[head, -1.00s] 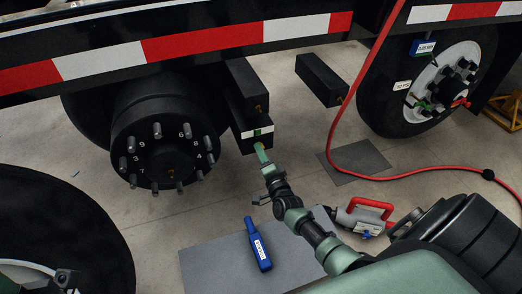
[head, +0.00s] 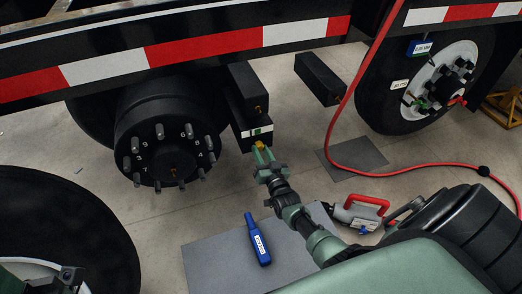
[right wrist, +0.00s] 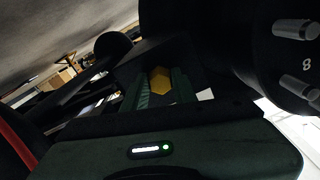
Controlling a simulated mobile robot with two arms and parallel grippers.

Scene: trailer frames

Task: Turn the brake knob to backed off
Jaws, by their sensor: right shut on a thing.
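The brake knob (head: 260,146) is a small yellow piece at the lower end of a black box (head: 242,117) under the trailer. The box has a white band with a green mark. In the right wrist view the knob (right wrist: 160,79) shows as a yellow hexagon between the two green fingers. My right gripper (head: 263,154) is shut on the knob from below, one finger on each side. Its fingers partly cover the knob in the head view.
A studded hub (head: 170,155) is left of the box. A second black box (head: 320,78) and a wheel (head: 440,80) are to the right. A red hose (head: 400,174) crosses the floor. A blue bottle-shaped tool (head: 257,240) and a red-handled tool (head: 362,208) lie below.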

